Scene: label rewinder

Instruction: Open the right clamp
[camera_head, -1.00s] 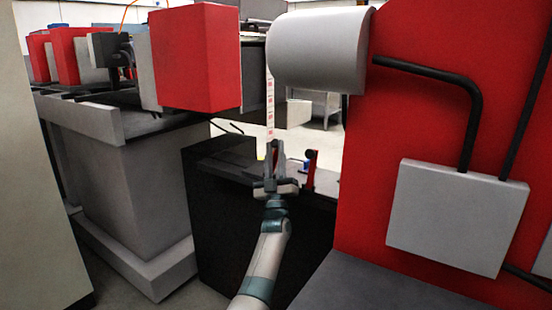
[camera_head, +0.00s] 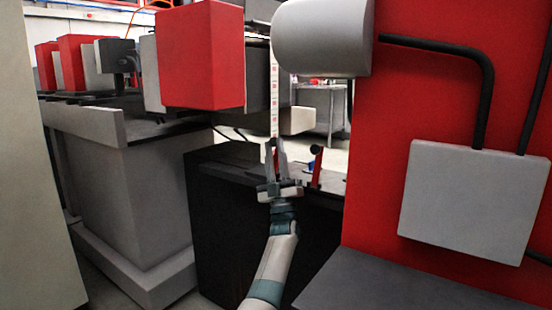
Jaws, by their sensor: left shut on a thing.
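My left gripper (camera_head: 275,160) reaches up from the bottom middle to the back edge of a dark cabinet's top. It is shut on a slim red clamp lever (camera_head: 270,151), which shows only in part between the fingers. A second red clamp lever (camera_head: 316,166) with a dark knob stands upright just to the right, apart from the gripper. The bases of both clamps are small and partly hidden by the gripper. A white label strip (camera_head: 274,90) with red marks hangs down behind the fingertips. My right gripper is not in view.
The black cabinet (camera_head: 235,225) stands below the gripper. A big red panel (camera_head: 395,140) with a grey box (camera_head: 474,204) and black pipes closes off the right. A grey rounded cover (camera_head: 322,38) hangs above. A red block (camera_head: 200,55) juts out at upper left.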

